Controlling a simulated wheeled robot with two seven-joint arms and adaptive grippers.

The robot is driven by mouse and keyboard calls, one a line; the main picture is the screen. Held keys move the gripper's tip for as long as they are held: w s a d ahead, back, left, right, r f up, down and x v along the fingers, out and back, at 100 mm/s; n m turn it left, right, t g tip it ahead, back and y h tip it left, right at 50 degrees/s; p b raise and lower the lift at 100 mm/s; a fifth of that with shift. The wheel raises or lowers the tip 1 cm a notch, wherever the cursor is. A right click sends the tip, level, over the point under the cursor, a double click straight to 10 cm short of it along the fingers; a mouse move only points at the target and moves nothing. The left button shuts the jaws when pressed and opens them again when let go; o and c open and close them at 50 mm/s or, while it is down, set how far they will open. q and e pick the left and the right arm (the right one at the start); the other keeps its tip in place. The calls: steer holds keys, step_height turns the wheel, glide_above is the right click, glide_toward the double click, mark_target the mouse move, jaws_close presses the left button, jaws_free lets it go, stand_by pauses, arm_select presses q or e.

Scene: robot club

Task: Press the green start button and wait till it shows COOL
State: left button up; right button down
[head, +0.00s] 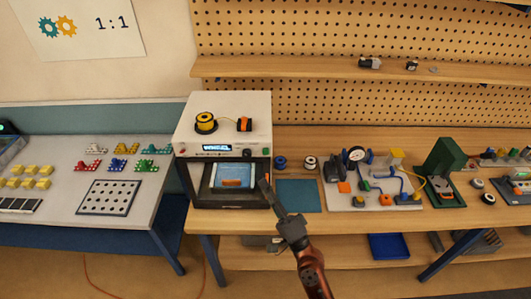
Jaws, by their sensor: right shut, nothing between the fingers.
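The white printer (222,120) stands on the wooden bench, with a dark open front. Its small lit display (217,148) seems to read WHEEL. A small green button (266,151) sits at the right end of its front panel. Inside the chamber an orange part (236,183) lies on a light blue plate. My right gripper (264,185) is shut and empty, its tips in front of the chamber's right edge, below the green button. I cannot tell whether it touches the printer. My left gripper is not in view.
Yellow and orange spools (205,122) sit on top of the printer. A blue-green mat (298,195) lies to its right, then a board with a gauge (355,156) and tubes. A white table with coloured parts (108,197) stands at left.

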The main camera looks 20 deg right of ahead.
mark_target(266, 151)
steer(key=shift+w+d+r+m+t+h, duration=0.1)
steer(key=shift+d+r+m+t+h, duration=0.15)
steer(key=shift+r+m+t+h, duration=0.4)
steer(key=shift+w+f+g, duration=0.1)
steer(key=shift+g, duration=0.15)
steer(key=w+d+b, duration=0.1)
steer(key=w+d, duration=0.1)
steer(key=w, duration=0.6)
steer(key=shift+w+d, duration=0.15)
steer(key=shift+d, duration=0.05)
steer(key=shift+w, duration=0.15)
stand_by(0.9)
steer(key=shift+w+d, duration=0.15)
steer(key=shift+w, duration=0.1)
steer(key=shift+w+d, duration=0.1)
steer(key=shift+w, duration=0.3)
stand_by(0.6)
steer(key=shift+s, duration=0.15)
stand_by(0.3)
steer(key=shift+s+a, duration=0.25)
steer(key=shift+s, duration=0.45)
